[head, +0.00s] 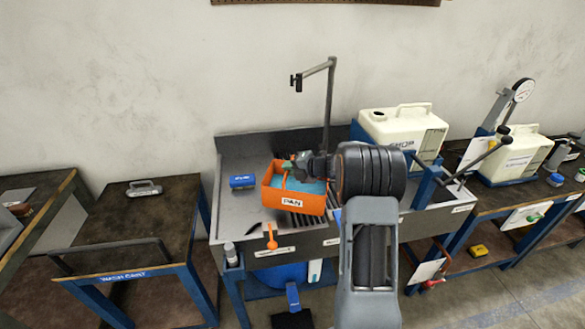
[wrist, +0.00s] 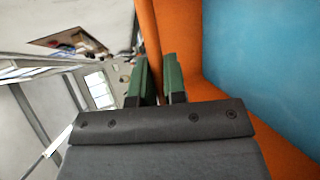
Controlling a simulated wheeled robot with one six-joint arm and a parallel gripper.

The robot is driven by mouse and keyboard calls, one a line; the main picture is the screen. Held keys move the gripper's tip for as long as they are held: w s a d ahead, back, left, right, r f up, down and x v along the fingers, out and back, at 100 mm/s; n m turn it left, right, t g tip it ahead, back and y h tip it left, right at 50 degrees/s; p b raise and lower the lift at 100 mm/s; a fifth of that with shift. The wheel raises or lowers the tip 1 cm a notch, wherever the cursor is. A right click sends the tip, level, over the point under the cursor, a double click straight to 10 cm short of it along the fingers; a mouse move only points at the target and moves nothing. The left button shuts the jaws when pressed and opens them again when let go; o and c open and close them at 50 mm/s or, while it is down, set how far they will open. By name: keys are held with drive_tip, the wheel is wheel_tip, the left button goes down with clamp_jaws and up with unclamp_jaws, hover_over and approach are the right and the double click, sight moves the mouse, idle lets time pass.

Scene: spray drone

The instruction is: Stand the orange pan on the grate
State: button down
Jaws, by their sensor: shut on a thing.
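The orange pan (head: 293,201) is a box-shaped tray with a "PAN" label on its front and blue inside. In the head view it is upright at the dark slotted grate (head: 325,222) of the grey sink bench; I cannot tell whether it touches the grate. My gripper (head: 287,166) is at the pan's back rim, partly hidden by my arm. In the wrist view, the green fingers of my gripper (wrist: 160,78) are shut on the pan's orange wall (wrist: 148,35), with the blue inside (wrist: 262,60) to the right.
An orange-handled item (head: 271,237) is at the bench's front edge. A dark post (head: 330,105) rises behind the pan. A white jug (head: 404,130) stands to the right.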

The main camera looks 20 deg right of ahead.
sight(288, 188)
drive_tip(key=shift+w+d+f, duration=0.15)
drive_tip(key=shift+w+f, duration=0.75)
drive_tip(key=shift+f, duration=0.05)
drive_tip(key=shift+w+d+f, duration=0.1)
drive_tip(key=shift+w+f, duration=0.75)
drive_tip(key=shift+f, duration=0.1)
drive_tip(key=shift+w+f+p, duration=0.1)
drive_tip(key=shift+f+p, duration=0.5)
drive_tip(key=shift+f, duration=1.05)
drive_tip(key=c, duration=1.2)
unclamp_jaws()
drive_tip(key=shift+f, duration=0.15)
drive_tip(key=shift+o, duration=0.2)
